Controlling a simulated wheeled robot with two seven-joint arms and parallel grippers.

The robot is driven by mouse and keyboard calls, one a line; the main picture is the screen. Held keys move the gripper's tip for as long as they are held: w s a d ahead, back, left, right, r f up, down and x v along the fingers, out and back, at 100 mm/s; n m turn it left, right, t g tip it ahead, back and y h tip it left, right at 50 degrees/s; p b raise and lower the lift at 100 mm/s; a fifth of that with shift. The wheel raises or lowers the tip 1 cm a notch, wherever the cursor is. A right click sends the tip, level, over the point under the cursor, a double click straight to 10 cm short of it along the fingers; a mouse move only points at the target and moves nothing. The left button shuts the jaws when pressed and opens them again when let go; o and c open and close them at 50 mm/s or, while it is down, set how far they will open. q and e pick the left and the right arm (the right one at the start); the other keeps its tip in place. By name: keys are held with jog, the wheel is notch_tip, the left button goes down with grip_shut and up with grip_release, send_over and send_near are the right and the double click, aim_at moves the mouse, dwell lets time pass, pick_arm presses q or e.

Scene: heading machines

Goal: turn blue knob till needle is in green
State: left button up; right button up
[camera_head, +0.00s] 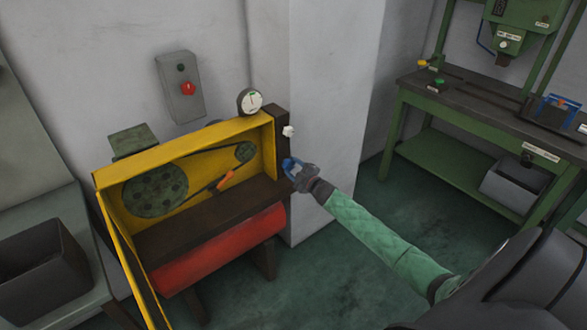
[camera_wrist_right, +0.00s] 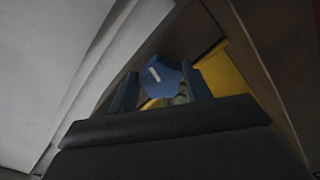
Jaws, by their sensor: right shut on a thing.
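The blue knob (camera_head: 288,164) is on the right end of the yellow-framed machine, by a dark post. My right gripper (camera_head: 296,168) is shut on it. In the right wrist view the blue knob (camera_wrist_right: 164,76), with a pale mark on its face, sits between the two dark fingers of my right gripper (camera_wrist_right: 166,88). The round gauge (camera_head: 250,101) with a white face stands on top of the machine's right end. A bit of green shows on its dial, but the needle's exact position is too small to tell. My left gripper is not in view.
The yellow machine frame (camera_head: 183,148) holds green pulleys and a belt, with a red tank (camera_head: 220,250) below. A grey box with a red button (camera_head: 187,88) is on the wall. A wall pillar (camera_head: 332,90) stands close behind my right gripper. A green workbench (camera_head: 455,155) is at the right.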

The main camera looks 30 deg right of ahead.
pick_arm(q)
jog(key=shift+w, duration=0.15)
pick_arm(e)
jog(key=shift+f, duration=0.1)
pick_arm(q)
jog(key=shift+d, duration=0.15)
pick_arm(e)
jog(key=o, duration=1)
jog(key=shift+c, duration=0.2)
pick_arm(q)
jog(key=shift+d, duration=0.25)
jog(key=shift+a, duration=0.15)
pick_arm(e)
jog(key=shift+s, duration=0.15)
jog(key=shift+s, duration=0.2)
jog(key=shift+s+d+f+b, duration=0.1)
jog(key=shift+s+b, duration=0.25)
jog(key=shift+s, duration=0.05)
pick_arm(q)
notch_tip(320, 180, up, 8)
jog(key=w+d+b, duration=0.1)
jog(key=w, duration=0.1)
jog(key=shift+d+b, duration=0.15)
jog(key=shift+b, duration=0.25)
pick_arm(e)
jog(key=s, duration=0.6)
jog(key=shift+s+d, duration=0.2)
jog(key=shift+d, duration=0.05)
